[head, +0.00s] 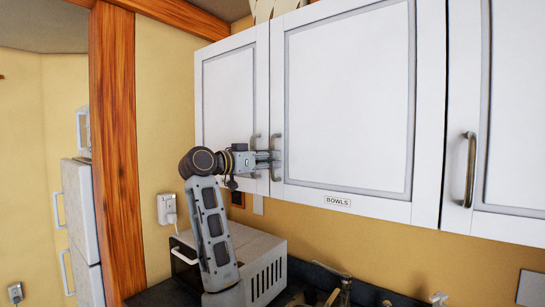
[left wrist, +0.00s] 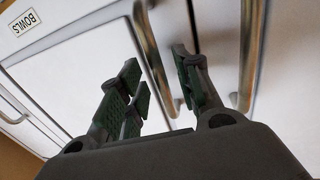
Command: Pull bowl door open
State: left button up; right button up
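The bowl door (head: 345,95) is a wide white cabinet door with a grey inner border, and it looks closed. Its label reads BOWLS (head: 337,202), and the label also shows in the left wrist view (left wrist: 24,22). Its metal bar handle (head: 277,158) is upright near the door's left edge. My left gripper (head: 268,160) is at this handle. In the left wrist view the fingers (left wrist: 158,82) are apart, with the handle (left wrist: 153,55) running through the gap between them. I cannot tell whether either finger touches it. My right gripper is not in view.
A narrower cabinet door (head: 230,95) adjoins on the left, its handle (head: 254,155) close beside my gripper. Another door (head: 511,110) is on the right. A toaster oven (head: 255,262) and faucet (head: 345,290) are below. A wooden post (head: 113,150) stands at left.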

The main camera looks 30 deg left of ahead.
pick_arm(q)
jog(key=shift+x, duration=0.8)
jog(key=shift+c, duration=0.4)
grip_shut()
